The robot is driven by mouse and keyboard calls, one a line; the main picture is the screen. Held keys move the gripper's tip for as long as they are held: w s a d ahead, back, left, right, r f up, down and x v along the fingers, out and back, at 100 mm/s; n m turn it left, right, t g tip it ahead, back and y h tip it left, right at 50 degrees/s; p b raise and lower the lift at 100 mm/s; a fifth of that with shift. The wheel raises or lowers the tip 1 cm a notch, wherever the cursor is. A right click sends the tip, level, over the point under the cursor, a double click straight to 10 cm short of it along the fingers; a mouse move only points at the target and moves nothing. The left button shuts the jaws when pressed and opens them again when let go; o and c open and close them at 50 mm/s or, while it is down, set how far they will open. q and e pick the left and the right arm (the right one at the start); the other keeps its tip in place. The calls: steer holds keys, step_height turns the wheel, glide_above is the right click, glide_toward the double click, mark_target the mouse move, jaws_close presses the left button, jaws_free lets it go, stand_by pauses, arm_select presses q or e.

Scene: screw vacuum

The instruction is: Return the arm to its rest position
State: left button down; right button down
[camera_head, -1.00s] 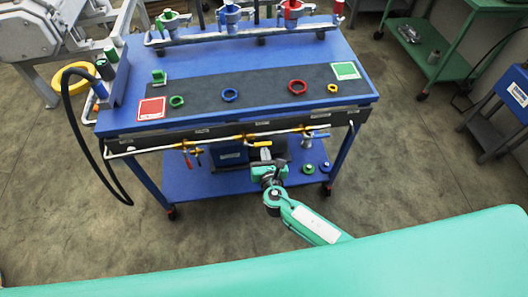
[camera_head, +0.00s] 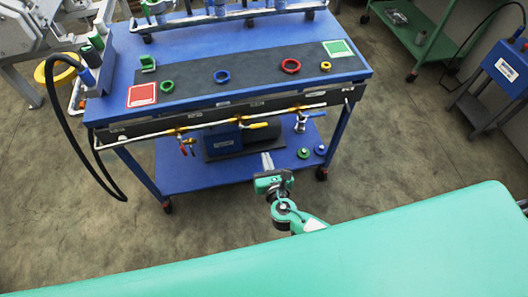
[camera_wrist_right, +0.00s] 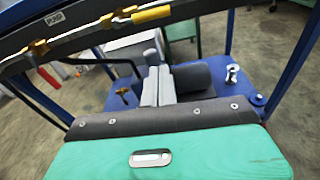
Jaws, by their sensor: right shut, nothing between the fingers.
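My right gripper (camera_head: 267,160) is shut and empty, with its grey fingers together. It is in front of the blue cart, below the yellow valve handle (camera_head: 258,125), and looks clear of it. In the right wrist view the shut fingers (camera_wrist_right: 158,85) point toward the lower part of the cart, with the yellow handle (camera_wrist_right: 152,14) at the top. My right arm (camera_head: 290,215) comes in from below, partly hidden by my green body. My left arm and gripper are not in view.
The blue cart (camera_head: 118,75) carries coloured rings and a red and a green square. Its lower shelf (camera_head: 182,178) holds a dark block. A black hose (camera_head: 75,150) hangs at its left. Open floor (camera_head: 420,140) lies to the right, before a blue stand (camera_head: 500,70).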

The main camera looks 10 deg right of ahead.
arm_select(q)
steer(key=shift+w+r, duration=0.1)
arm_select(e)
steer(key=shift+s, duration=0.2)
